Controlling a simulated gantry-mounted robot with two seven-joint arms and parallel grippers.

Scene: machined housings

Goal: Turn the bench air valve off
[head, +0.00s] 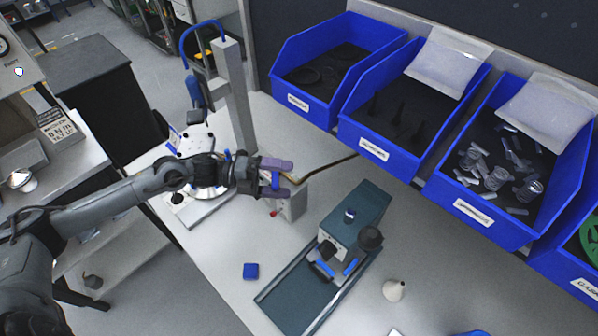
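My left gripper (286,178) reaches in from the left over the bench, its two purple fingers spread apart. A small blue piece shows between the fingers; I cannot tell whether it is part of the gripper or of something beneath. Directly below and just right of the fingers is a light grey block (293,207) on the bench, with a small red part (275,213) low on its left side. A brown hose (328,165) runs from near the fingers toward the blue bins. This looks like the air valve; the fingers partly hide its top, and contact is unclear. My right gripper is out of view.
A press-like stand (237,95) rises behind. Blue bins (375,157) line the back.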

